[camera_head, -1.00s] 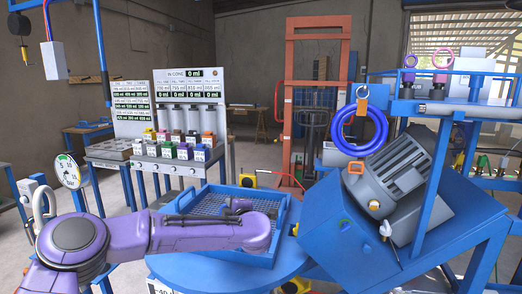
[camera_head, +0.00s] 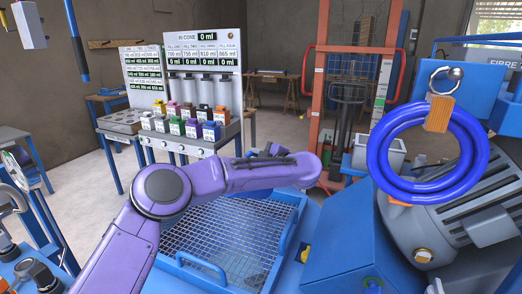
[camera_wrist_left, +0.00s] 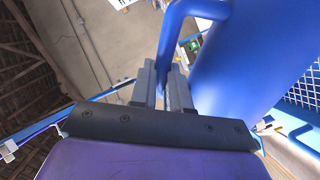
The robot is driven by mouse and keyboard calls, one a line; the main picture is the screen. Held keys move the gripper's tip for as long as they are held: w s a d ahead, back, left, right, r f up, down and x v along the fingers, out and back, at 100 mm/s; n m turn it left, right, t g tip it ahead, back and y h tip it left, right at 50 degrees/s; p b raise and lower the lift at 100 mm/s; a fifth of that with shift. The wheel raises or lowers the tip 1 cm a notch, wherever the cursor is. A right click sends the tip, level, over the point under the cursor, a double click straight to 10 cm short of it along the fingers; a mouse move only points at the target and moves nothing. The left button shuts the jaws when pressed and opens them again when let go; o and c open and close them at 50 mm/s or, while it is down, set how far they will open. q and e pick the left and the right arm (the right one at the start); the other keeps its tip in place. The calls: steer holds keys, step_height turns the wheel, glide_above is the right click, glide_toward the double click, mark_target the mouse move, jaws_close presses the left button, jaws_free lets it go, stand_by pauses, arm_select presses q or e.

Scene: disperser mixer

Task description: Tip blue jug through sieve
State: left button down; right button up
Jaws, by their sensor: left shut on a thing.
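The sieve (camera_head: 215,250) is a blue-framed tray with a wire mesh, low in the middle of the head view. My purple left arm reaches across its far side. My left gripper (camera_head: 272,151) is mostly hidden behind the arm there. In the left wrist view the gripper (camera_wrist_left: 166,88) is shut on the blue handle of the blue jug (camera_wrist_left: 255,50). The jug's body fills the upper right of that view, tilted in the picture, with mesh (camera_wrist_left: 306,85) beyond it. My right gripper is not in view.
A coiled blue hose (camera_head: 380,160) hangs at the right, in front of a grey motor (camera_head: 490,225). A stand with several coloured containers (camera_head: 190,128) and "0 ml" displays is behind at the left. An orange frame (camera_head: 322,95) stands at the back.

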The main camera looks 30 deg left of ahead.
arm_select(q)
steer(key=r+m+p, duration=0.1)
steer(key=p, duration=0.1)
steer(key=r+m+p, duration=0.1)
steer(key=m+p, duration=0.1)
steer(key=p, duration=0.1)
steer(key=s+r+m+y+p, duration=0.1)
steer(key=r+p, duration=0.1)
steer(key=shift+m+g, duration=0.3)
steer(key=shift+m, duration=0.1)
steer(key=m+p, duration=0.2)
steer(key=p, duration=0.1)
steer(key=m+p, duration=0.1)
steer(key=p, duration=0.2)
steer(key=shift+w+r+m+y, duration=0.15)
steer(key=shift+w+m+y, duration=0.05)
steer(key=shift+m+y, duration=0.2)
steer(key=shift+s+m+p, duration=0.1)
steer(key=shift+m+p, duration=0.4)
steer(key=shift+m, duration=0.3)
steer(key=shift+a+f, duration=0.1)
steer(key=shift+f, duration=0.15)
